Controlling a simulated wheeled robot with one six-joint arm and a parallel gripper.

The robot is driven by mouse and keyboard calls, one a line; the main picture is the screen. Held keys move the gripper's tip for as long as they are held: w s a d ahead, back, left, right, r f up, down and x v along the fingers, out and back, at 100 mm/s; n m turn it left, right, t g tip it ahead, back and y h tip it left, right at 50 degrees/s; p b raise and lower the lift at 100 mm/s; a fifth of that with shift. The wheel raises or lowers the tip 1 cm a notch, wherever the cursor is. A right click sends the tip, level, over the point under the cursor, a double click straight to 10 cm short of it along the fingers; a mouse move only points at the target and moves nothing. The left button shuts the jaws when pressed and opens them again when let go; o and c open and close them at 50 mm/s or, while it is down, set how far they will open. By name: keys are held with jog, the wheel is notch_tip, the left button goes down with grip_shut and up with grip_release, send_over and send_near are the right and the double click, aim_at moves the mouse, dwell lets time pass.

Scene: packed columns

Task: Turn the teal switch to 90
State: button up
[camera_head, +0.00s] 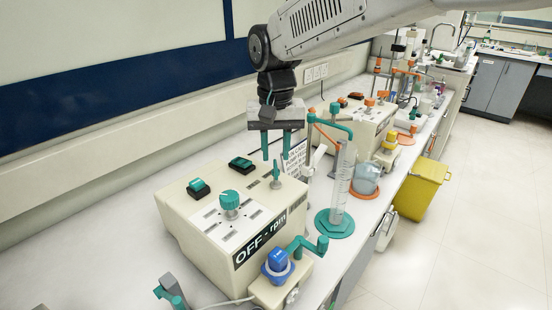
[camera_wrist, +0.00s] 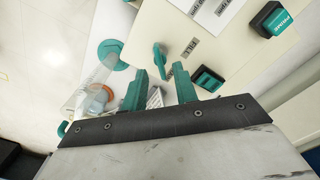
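A cream control box (camera_head: 185,228) marked "OFF - rpm" stands on the bench in the head view. On its top are a teal round knob (camera_head: 230,200), two teal rocker switches (camera_head: 198,187) (camera_head: 241,163), and a small upright teal lever switch (camera_head: 277,172) near the far right corner. Which one the task names is not certain. My gripper (camera_head: 276,156) points down, open and empty, just above the lever. In the wrist view the lever (camera_wrist: 160,58) shows just ahead of the gap between my teal fingertips (camera_wrist: 160,82), apart from them, beside a "FILL" label.
A graduated cylinder (camera_head: 342,185) with a teal base stands close to the right of the box. A blue-capped part (camera_head: 278,262) and a teal bent pipe (camera_head: 308,247) are at its front. A second cream box (camera_head: 355,122) stands behind, and a yellow bin (camera_head: 421,188) is on the floor.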

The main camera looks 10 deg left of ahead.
aim_at(275, 165)
jog(key=shift+r, duration=2.4)
jog(key=s+d+f+m, duration=0.1)
jog(key=s+d, duration=0.7)
jog(key=d, duration=0.4)
jog(key=s+d+f+m+t, duration=0.1)
jog(key=s+d, duration=0.8)
jog(key=d, duration=0.3)
jog(key=s+d+f, duration=0.2)
jog(key=s+d, duration=0.6)
jog(key=d, duration=0.3)
jog(key=shift+s+d+m, duration=0.25)
jog(key=shift+d+m, duration=0.15)
